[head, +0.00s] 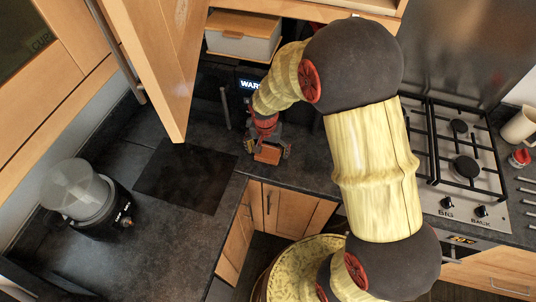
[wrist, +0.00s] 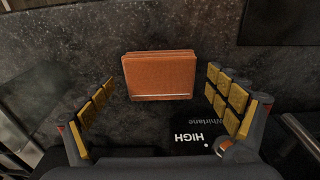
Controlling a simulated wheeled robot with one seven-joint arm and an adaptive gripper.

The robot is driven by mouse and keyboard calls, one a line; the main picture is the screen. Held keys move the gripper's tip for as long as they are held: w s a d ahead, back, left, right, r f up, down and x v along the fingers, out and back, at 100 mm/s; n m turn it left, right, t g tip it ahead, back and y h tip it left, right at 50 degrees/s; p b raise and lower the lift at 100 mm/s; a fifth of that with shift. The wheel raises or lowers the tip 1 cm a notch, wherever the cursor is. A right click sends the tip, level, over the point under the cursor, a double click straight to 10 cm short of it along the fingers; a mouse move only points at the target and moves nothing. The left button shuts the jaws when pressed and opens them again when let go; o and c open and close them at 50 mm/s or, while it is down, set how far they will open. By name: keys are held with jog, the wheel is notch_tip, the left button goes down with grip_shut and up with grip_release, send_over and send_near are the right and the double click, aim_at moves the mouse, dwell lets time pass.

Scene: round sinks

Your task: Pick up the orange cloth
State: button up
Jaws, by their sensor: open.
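The orange cloth (wrist: 160,76) looks like a small folded block and lies on the dark countertop. In the wrist view it sits between and a little beyond the two fingers, with bare counter on both sides of it. In the head view the cloth (head: 268,154) shows just below my gripper (head: 267,146), near the counter's inner corner. My gripper (wrist: 160,100) is open, with yellow pads on both fingers, and neither finger touches the cloth in the wrist view. The exact height of the fingers above the counter cannot be told.
A dark appliance with lettering (wrist: 195,140) is close to my gripper. An open cupboard door (head: 165,60) hangs to the left. A blender-like appliance (head: 85,195) stands at the left, and a gas hob (head: 460,165) at the right. A dark flat panel (head: 187,177) lies left of the cloth.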

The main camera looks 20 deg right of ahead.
aim_at(269, 151)
jog(key=shift+c, duration=1.4)
jog(key=c, duration=0.9)
jog(key=shift+r, duration=0.1)
jog(key=shift+r, duration=0.5)
notch_tip(269, 151, up, 3)
jog(key=shift+s+f+p, duration=0.1)
jog(key=shift+f+p, duration=0.1)
jog(key=shift+p, duration=0.15)
jog(key=shift+s+d+r+p, duration=0.35)
jog(key=shift+s+r, duration=1.2)
jog(key=shift+s, duration=0.75)
jog(key=shift+s+d+r+p, duration=0.25)
jog(key=shift+s+d+r, duration=0.15)
jog(key=shift+s+r, duration=1.5)
jog(key=shift+s+d+r+p, duration=0.35)
jog(key=shift+s+r, duration=0.8)
jog(key=shift+s, duration=1.5)
